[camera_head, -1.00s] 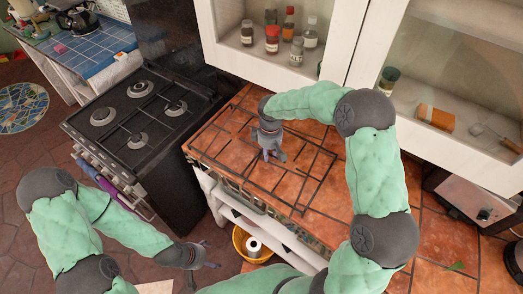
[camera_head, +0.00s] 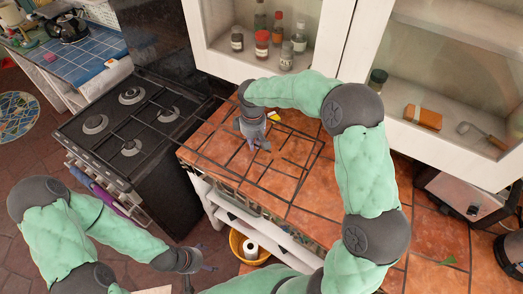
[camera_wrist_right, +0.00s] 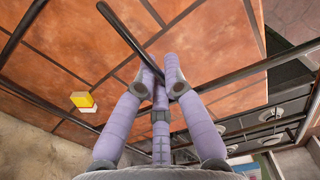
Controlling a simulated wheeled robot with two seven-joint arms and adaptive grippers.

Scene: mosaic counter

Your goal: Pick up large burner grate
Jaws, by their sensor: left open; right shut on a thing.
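The large burner grate (camera_head: 307,172) is a black frame of thin bars over the orange tiled counter, left of its middle. Its bars are hard to tell from the dark tile joints, and I cannot tell how high it is above the tiles. My right gripper (camera_head: 262,146) is shut on one of its bars. In the right wrist view, a dark bar of the grate (camera_wrist_right: 120,32) runs between the lilac fingers of the right gripper (camera_wrist_right: 164,75). My left gripper (camera_head: 205,258) is open and empty, low in front of the counter.
A black stove (camera_head: 120,140) with several burners stands left of the tiled counter (camera_head: 330,222). A small yellow and white block (camera_wrist_right: 83,101) lies near the counter's back edge. White wall cabinets (camera_head: 330,30) hang above, close to my right arm. A yellow bowl (camera_head: 238,246) sits on a lower shelf.

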